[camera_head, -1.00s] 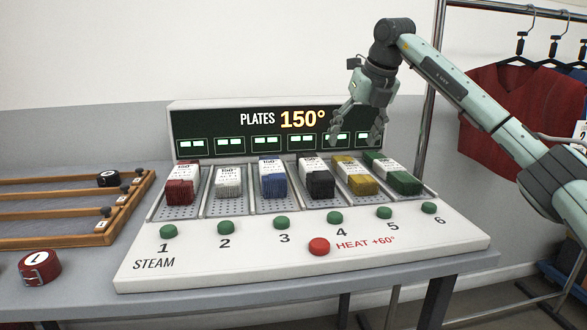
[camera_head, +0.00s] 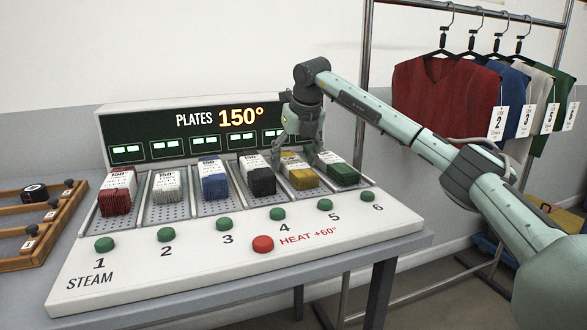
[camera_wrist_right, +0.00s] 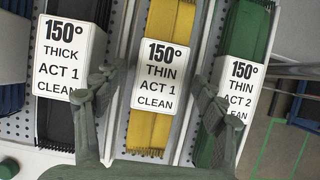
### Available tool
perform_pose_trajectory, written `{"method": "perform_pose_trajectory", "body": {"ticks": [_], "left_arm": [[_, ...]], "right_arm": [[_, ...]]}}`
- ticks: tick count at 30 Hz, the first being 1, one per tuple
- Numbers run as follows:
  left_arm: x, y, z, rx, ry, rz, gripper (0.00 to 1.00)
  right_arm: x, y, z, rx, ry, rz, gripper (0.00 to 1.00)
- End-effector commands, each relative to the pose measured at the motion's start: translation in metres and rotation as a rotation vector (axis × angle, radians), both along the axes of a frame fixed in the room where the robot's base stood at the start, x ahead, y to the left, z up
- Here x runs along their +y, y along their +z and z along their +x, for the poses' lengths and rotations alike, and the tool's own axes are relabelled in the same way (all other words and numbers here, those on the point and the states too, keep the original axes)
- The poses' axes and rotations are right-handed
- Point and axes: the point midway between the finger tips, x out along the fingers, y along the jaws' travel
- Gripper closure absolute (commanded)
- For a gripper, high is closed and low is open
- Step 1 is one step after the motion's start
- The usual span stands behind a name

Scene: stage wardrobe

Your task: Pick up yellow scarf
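The yellow scarf (camera_head: 302,178) lies folded on the fifth plate of the steam machine, with a white label band around it. In the right wrist view the yellow scarf (camera_wrist_right: 148,133) carries a label reading 150°, THIN, ACT 1, CLEAN. My right gripper (camera_head: 297,162) is over the yellow scarf, fingers pointing down. In the right wrist view my right gripper (camera_wrist_right: 153,108) is open, one finger on each side of the scarf, with nothing between them clearly held. I cannot tell whether the fingertips touch the neighbouring scarves. My left gripper is out of view.
The black scarf (camera_head: 260,180) and green scarf (camera_head: 342,173) lie close on either side. Red (camera_head: 116,199), white (camera_head: 168,190) and blue (camera_head: 214,185) scarves lie further left. A red button (camera_head: 263,244) and green buttons line the front. Vests (camera_head: 447,97) hang at right.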

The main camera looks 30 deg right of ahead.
Motion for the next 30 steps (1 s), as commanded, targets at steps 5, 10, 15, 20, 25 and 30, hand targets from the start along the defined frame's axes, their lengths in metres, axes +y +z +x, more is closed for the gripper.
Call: {"method": "perform_pose_trajectory", "body": {"ticks": [5, 10, 15, 20, 25, 30], "left_arm": [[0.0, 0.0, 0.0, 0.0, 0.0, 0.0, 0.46], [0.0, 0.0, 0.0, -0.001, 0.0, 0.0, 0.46], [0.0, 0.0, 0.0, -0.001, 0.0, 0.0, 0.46], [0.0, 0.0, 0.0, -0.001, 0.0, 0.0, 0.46], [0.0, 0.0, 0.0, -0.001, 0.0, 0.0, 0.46], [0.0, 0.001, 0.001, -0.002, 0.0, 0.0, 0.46]], "right_arm": [[0.0, 0.0, 0.0, 0.0, 0.0, 0.0, 0.53], [0.0, 0.0, 0.0, 0.0, 0.0, 0.0, 0.74], [0.0, 0.001, 0.0, -0.001, 0.0, 0.001, 0.83], [0.0, 0.004, 0.0, -0.002, 0.0, 0.0, 0.84], [0.001, 0.027, 0.001, -0.007, 0.0, 0.002, 0.84], [0.001, 0.063, 0.001, -0.006, 0.0, 0.002, 0.84]]}}
